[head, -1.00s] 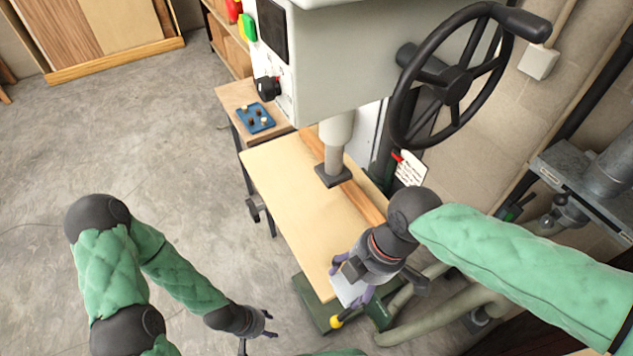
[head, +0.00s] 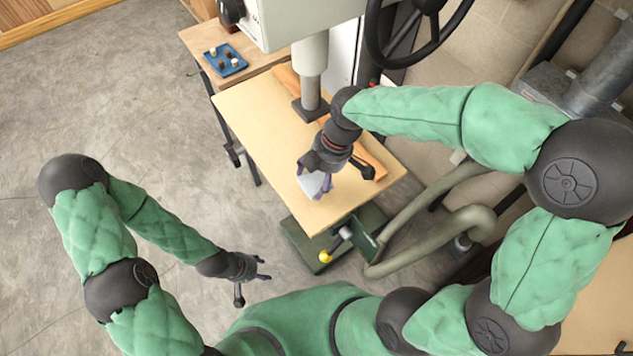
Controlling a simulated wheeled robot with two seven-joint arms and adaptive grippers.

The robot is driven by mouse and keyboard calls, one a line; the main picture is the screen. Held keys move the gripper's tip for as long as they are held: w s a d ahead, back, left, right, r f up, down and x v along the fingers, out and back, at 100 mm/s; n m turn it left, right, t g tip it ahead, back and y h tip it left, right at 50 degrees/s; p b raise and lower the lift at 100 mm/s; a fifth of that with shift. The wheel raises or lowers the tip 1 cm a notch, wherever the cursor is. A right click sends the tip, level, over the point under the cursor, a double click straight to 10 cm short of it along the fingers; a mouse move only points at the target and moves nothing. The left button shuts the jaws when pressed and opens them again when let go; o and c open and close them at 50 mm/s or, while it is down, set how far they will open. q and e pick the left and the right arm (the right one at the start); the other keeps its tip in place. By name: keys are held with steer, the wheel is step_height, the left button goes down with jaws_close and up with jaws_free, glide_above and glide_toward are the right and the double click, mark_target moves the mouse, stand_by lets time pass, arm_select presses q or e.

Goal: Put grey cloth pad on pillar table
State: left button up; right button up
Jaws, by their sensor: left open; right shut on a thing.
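The grey cloth pad (head: 314,184) shows as a pale grey piece in the jaws of my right gripper (head: 318,178), which is shut on it. They are over the front part of the light wooden pillar table (head: 262,124). I cannot tell whether the pad touches the tabletop. The gripper hides part of the pad. My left gripper (head: 258,268) is open and empty, low over the concrete floor to the left of the table's green base.
A press column (head: 310,70) comes down over the table's back part, near my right forearm. An orange wooden strip (head: 372,164) lies along the table's right side. A blue tray (head: 225,60) with small pieces sits on a side bench. The table's left half is clear.

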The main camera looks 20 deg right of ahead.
mark_target(317, 182)
steer(key=f, duration=0.2)
steer(key=f+b, duration=0.1)
steer(key=f, duration=0.1)
steer(key=shift+w, duration=0.4)
steer(key=o, duration=1.1)
steer(key=shift+c, duration=0.2)
steer(key=shift+r, duration=0.2)
steer(key=d+r, duration=0.1)
steer(key=r+p, duration=0.1)
steer(key=shift+s+d+r, duration=0.1)
steer(key=shift+d+r, duration=0.25)
steer(key=shift+r, duration=0.05)
steer(key=d, duration=0.7)
steer(key=s+d, duration=0.1)
steer(key=d, duration=0.3)
steer(key=shift+f+p, duration=0.1)
steer(key=shift+p, duration=0.2)
